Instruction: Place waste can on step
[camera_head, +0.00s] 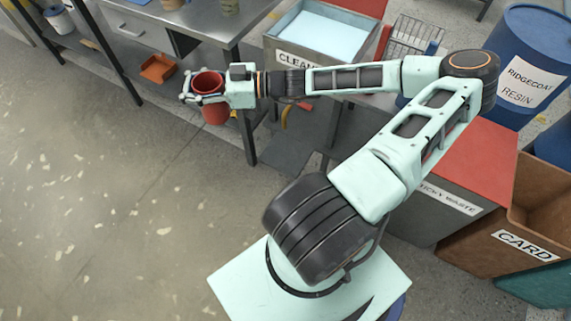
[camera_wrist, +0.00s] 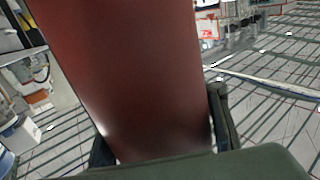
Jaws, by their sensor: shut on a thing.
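The waste can is a red, open-topped can (camera_head: 208,81), held roughly upright in the head view at the left end of my arm. In the wrist view its dark red wall (camera_wrist: 130,80) fills the middle. My gripper (camera_head: 203,97) is shut around the can, with a finger on each side of it; the fingers also show in the wrist view (camera_wrist: 160,135). The can is in front of the metal bench, seemingly above the floor. A flat dark grey surface (camera_head: 290,153) lies low beside the bench leg, partly behind my arm; I cannot tell whether it is the step.
A metal bench (camera_head: 190,18) stands behind the can, with an orange tray (camera_head: 158,69) on its lower shelf. Labelled bins, a red-lidded one (camera_head: 470,160) and a brown CARD bin (camera_head: 475,243), and a blue drum (camera_head: 535,45) crowd the right. Open floor (camera_head: 90,200) lies left.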

